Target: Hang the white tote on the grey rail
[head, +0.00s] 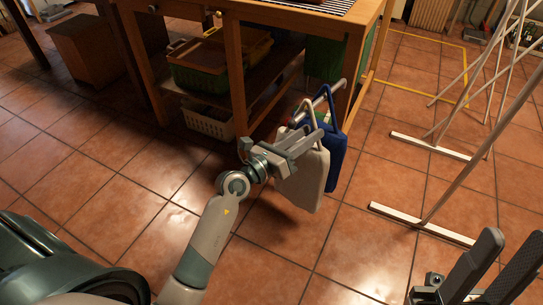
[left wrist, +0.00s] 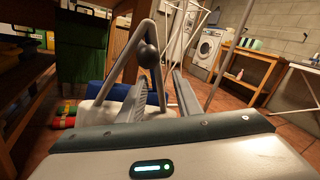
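The white tote (head: 304,182) hangs upright beside the table, its handle looped over the grey rail (head: 322,95). In the left wrist view, the tote's pale handle (left wrist: 134,48) forms an inverted V around the rail's dark ball end (left wrist: 148,57). My left gripper (head: 304,139) is at the tote's top edge, below the rail. Its two fingers (left wrist: 163,90) stand apart, with a handle strand seen between them. A blue tote (head: 337,155) hangs behind the white one, partly hidden. My right gripper (head: 497,268) is open and empty at the lower right.
A wooden table (head: 232,70) with a lower shelf stands behind the totes. A green crate (head: 200,72) and a white basket (head: 208,122) are under it. A drying rack (head: 440,190) stands on the right. The tiled floor in front is clear.

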